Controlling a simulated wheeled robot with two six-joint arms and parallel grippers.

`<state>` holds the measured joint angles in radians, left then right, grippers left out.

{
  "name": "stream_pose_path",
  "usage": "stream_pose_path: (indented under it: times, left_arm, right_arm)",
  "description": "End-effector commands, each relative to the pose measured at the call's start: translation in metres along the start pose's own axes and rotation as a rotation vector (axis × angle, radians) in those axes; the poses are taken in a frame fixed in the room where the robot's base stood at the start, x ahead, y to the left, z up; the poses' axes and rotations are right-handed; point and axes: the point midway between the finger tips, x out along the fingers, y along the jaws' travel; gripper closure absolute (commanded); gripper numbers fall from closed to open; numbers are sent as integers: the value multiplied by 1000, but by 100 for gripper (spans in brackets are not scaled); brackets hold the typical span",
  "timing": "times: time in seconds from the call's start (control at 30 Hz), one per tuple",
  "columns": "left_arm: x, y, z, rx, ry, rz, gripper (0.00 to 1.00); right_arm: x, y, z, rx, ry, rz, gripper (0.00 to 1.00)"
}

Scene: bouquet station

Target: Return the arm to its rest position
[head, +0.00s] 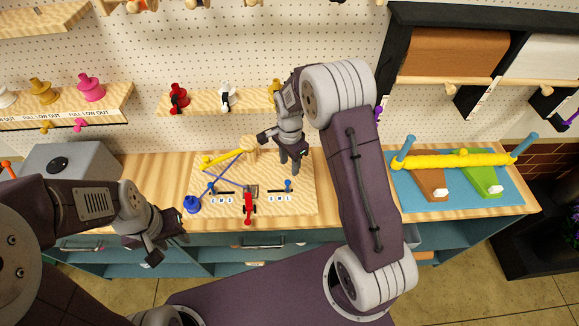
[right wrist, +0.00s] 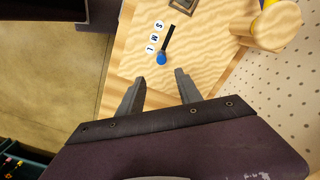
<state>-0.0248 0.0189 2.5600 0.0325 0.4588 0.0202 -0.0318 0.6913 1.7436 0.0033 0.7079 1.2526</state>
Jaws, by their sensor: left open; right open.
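My right arm reaches across the middle of the head view, and its gripper (head: 289,166) points down above the wooden board (head: 308,205) on the bench. In the right wrist view the two fingers of this gripper (right wrist: 158,88) are apart with nothing between them. Beyond them is a blue knob (right wrist: 162,58) on a dark slot beside white letter discs (right wrist: 155,37). My left gripper (head: 166,246) hangs in front of the bench's front edge at the lower left. It is apart from the things on the bench and holds nothing that I can see.
The board bears a red lever (head: 248,207), a yellow bar (head: 227,157) and a blue knob at its left (head: 192,204). A blue mat (head: 408,197) with a yellow roll (head: 450,161) lies at right. A grey box (head: 68,160) stands at left. Spool shelves line the pegboard.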

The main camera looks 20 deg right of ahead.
Motion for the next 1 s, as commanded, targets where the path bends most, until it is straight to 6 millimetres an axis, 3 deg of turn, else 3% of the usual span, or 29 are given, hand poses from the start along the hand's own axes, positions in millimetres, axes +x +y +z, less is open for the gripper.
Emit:
stream_pose_path:
  times: [0.33,0.47,0.5,0.6,0.73,0.8,0.9,1.0]
  left_arm:
    - [2,0,0,0,0,0,58]
    - [36,-1,4,0,0,0,58]
    - [50,-1,5,0,0,0,58]
    - [85,-2,9,0,-1,0,58]
    - [116,-2,12,0,-1,0,58]
    - [118,-2,12,0,-1,0,58]
    - [111,-2,12,0,0,0,58]
    - [110,-2,11,0,0,0,58]
  right_arm:
    - [3,0,0,0,0,0,58]
    - [4,-11,-4,1,23,-70,58]
    - [2,-6,-3,3,29,-91,58]
    - [7,30,9,-57,40,-121,58]
    - [28,96,32,-402,64,-129,58]
    - [36,128,42,-624,71,-115,58]
    - [44,158,53,-891,62,-83,58]
    - [50,165,55,-1079,67,-74,58]
